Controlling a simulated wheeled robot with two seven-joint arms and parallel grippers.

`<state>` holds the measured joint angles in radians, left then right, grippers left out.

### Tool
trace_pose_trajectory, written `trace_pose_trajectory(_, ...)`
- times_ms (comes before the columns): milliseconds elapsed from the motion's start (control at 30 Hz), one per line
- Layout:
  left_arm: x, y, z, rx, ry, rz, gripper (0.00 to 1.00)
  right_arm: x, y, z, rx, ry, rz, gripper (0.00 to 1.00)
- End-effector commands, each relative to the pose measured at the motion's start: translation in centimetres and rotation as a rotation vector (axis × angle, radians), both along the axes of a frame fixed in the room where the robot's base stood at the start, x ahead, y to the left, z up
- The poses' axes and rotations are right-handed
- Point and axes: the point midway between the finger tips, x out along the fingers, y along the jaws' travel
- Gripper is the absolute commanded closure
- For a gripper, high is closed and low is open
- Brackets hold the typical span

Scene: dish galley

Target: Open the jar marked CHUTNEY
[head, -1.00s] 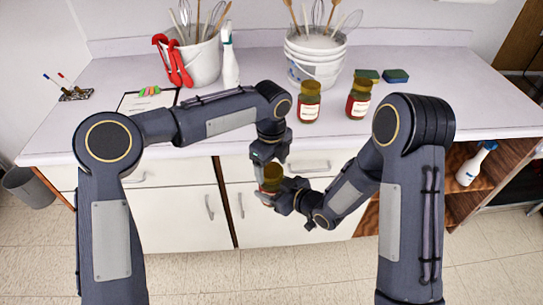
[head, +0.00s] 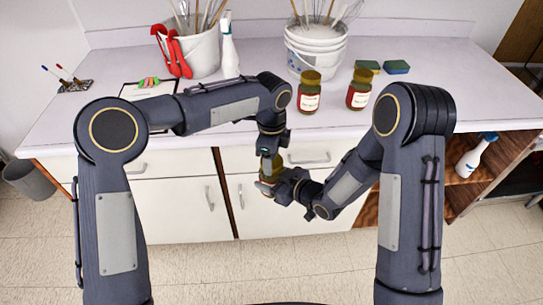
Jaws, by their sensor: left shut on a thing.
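A jar with a golden-olive lid (head: 277,164) is held in the air in front of the counter's cabinet doors. My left gripper (head: 268,158) points down from above and is shut on the lid at the jar's top. My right gripper (head: 274,188) comes in from the right and is closed around the jar's body, which it mostly hides. The held jar's label cannot be read. Two similar jars with golden lids and red-and-white labels stand upright on the counter, a left one (head: 309,94) and a right one (head: 358,92). Their label words are too small to read.
The counter (head: 225,140) has free room at its front. At its back stand a bucket with red tongs (head: 173,53), a white spray bottle (head: 228,45), stacked white buckets (head: 315,55) and sponges (head: 396,67). A clipboard (head: 150,90) lies left. Another spray bottle (head: 474,158) stands on the right shelf.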

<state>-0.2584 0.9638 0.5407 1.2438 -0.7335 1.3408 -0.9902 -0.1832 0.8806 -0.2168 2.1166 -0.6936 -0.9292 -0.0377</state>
Motion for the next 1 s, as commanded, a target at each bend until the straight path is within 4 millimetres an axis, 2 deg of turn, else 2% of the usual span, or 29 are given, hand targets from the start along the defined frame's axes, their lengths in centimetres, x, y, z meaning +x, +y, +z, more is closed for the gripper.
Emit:
trace_pose_trajectory(100, -0.02, -0.07, 0.10, 0.001, -0.002, 0.201, 0.72, 0.07, 0.01, 0.12, 0.001, -0.003, -0.001, 0.99)
trace_pose_trajectory(167, -0.01, -0.04, 0.07, 0.001, 0.000, 0.266, 0.72, 0.07, 0.01, 0.11, 0.001, -0.003, -0.001, 0.99)
trace_pose_trajectory(767, -0.01, -0.02, 0.05, 0.001, 0.002, 0.263, 0.72, 0.05, 0.04, 0.13, 0.001, -0.003, 0.000, 0.99)
trace_pose_trajectory(1000, 0.04, -0.02, 0.63, 0.000, 0.000, 0.263, 0.72, 0.05, 0.04, 0.13, 0.001, -0.003, 0.000, 0.99)
